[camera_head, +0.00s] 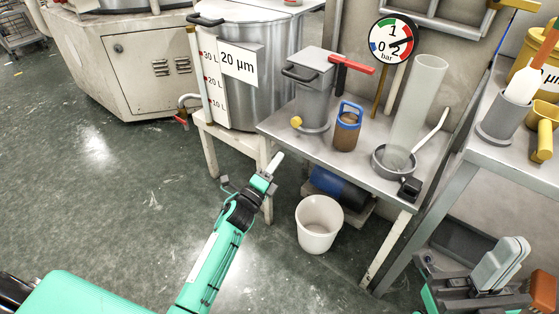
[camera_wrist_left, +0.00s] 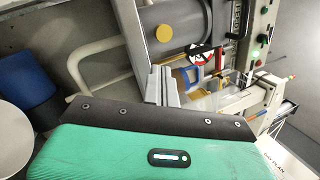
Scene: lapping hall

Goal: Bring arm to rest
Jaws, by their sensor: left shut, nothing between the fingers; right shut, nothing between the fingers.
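My left arm reaches in from the bottom left in the head view. Its gripper (camera_head: 276,162) is up in front of the small grey table, beside the tank's lower right side. In the left wrist view the grey fingers (camera_wrist_left: 163,84) lie together with nothing between them. My right gripper (camera_head: 512,252) shows at the lower right of the head view, low by the right-hand bench. Its pale fingers are closed together and hold nothing. Most of the right arm is outside the picture.
The small table (camera_head: 348,166) carries a grey pump (camera_head: 314,95), a blue-topped jar (camera_head: 346,128), a clear cylinder (camera_head: 418,100) and a bowl (camera_head: 384,165). A steel tank (camera_head: 275,85) stands behind left. A white bucket (camera_head: 318,222) is on the floor. Open floor (camera_head: 110,190) lies left.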

